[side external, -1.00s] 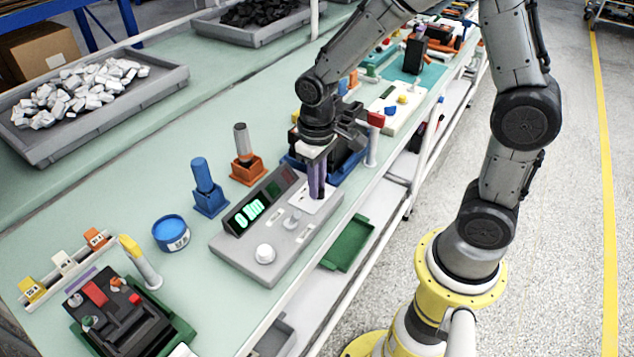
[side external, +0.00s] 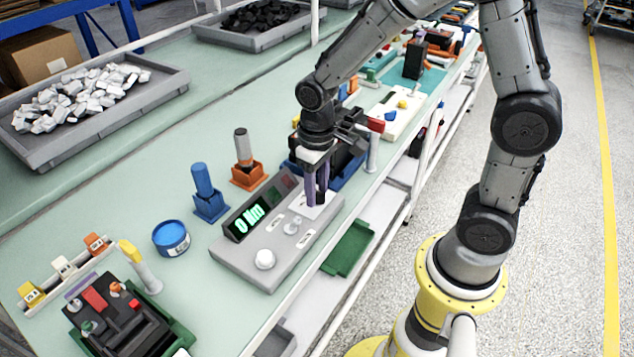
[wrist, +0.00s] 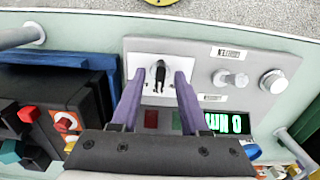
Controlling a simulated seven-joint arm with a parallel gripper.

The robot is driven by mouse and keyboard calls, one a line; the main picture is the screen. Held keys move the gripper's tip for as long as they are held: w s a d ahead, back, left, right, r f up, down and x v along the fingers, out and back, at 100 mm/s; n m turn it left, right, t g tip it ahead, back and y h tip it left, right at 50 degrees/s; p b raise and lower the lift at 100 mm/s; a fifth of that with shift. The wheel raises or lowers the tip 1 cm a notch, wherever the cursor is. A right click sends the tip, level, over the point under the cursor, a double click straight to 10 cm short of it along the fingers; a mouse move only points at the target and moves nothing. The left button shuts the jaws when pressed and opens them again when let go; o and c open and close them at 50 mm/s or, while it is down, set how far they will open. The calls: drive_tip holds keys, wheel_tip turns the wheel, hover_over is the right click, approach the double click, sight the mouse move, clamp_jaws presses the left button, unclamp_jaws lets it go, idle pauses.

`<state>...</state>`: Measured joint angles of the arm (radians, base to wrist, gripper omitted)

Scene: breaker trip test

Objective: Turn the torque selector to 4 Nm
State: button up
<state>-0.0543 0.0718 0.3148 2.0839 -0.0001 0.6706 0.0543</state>
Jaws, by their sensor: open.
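A grey test box (side external: 245,267) stands on the bench, its lit green display (side external: 247,218) reading 0 Nm. In the wrist view a black pointer knob (wrist: 160,76) sits on a white plate (wrist: 146,60) on the box. Two grey round knobs, a smaller one (wrist: 228,78) and a larger one (wrist: 273,81), stand to its right; I cannot read which is the torque selector. My gripper (wrist: 157,76) is open, its purple fingers on either side of the black knob, with no clear contact. In the side view my gripper (side external: 317,196) is over the box's far end, hiding that knob.
A blue tray with a dark device (wrist: 88,90) lies close beside the box. A blue holder (side external: 209,205), an orange holder (side external: 247,177) and a blue tin (side external: 171,238) stand behind it. The bench edge runs along its front.

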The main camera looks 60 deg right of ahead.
sight(317, 192)
wheel_tip(317, 192, up, 14)
idle(0.5)
drive_tip(key=shift+f, duration=0.1)
drive_tip(key=s+d+r+t, duration=0.1)
drive_tip(key=s+r+t, duration=0.2)
drive_tip(key=s+r, duration=0.3)
drive_tip(key=s+f+t, duration=0.2)
drive_tip(key=s+f, duration=0.2)
drive_tip(key=s, duration=0.4)
drive_tip(key=shift+s+d+t, duration=0.3)
drive_tip(key=shift+s+d, duration=0.05)
drive_tip(key=shift+s, duration=0.05)
